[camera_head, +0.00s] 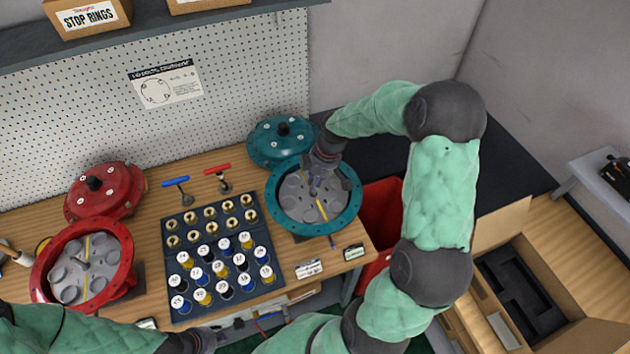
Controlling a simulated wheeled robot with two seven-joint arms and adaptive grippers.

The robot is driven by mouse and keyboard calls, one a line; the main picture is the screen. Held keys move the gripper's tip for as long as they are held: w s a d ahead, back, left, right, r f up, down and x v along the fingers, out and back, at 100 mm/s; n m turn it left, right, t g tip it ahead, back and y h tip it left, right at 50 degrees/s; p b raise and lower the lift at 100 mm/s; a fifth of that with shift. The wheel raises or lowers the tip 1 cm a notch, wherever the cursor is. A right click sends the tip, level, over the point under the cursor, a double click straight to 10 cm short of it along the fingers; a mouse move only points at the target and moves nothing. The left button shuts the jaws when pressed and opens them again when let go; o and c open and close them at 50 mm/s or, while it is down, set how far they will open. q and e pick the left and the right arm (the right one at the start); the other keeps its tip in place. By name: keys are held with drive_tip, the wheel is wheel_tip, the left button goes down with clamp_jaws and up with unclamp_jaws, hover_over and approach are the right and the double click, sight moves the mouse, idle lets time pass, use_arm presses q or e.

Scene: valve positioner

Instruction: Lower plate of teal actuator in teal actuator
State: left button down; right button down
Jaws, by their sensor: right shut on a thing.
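The teal actuator (357,204) is a round open housing at the right end of the wooden bench. A grey plate (292,206) with round pockets and a yellow line sits within its ring. My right gripper (317,188) reaches down over the plate's middle and is shut on a part there, apparently the plate's central stem, which it mostly hides. Whether the plate rests on the housing floor cannot be told. My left gripper (205,340) is at the bottom edge, mostly out of frame, and its fingers are not clear.
A teal lid (282,140) lies behind the actuator. A dark tray (180,313) of capped cylinders and brass rings stands to its left. The red actuator (44,262) and red lid (104,190) are further left. A red bin (380,215) and open cardboard box (500,235) are right.

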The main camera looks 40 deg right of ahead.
drive_tip(key=shift+f, duration=0.1)
drive_tip(key=c, duration=1.2)
unclamp_jaws()
drive_tip(key=shift+o, duration=0.2)
drive_tip(key=shift+f, duration=0.1)
drive_tip(key=v, duration=1.2)
